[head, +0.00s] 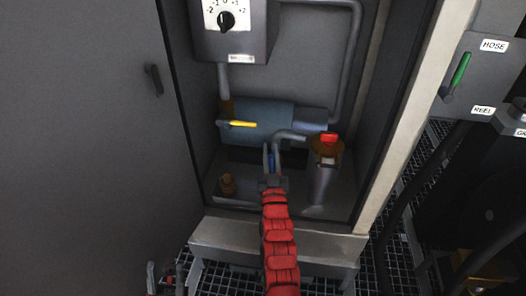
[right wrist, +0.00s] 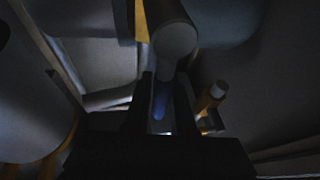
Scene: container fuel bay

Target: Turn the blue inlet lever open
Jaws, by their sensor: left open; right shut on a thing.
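The blue inlet lever (head: 271,161) shows as a small blue strip inside the open cabinet, below the grey-blue cylinder. My right gripper (head: 271,158), on the red arm, reaches in from the front and is shut on the lever. In the right wrist view the blue lever (right wrist: 160,100) stands between the dark fingers, below a round pipe end (right wrist: 176,40). The fingers hide part of the lever. My left gripper (head: 166,272) is small at the bottom left edge of the head view, open and apart from the cabinet parts.
A yellow lever (head: 242,124) sits on the cylinder (head: 262,112), left of my right gripper. The cabinet door (head: 80,120) and right frame (head: 405,110) bound the opening.

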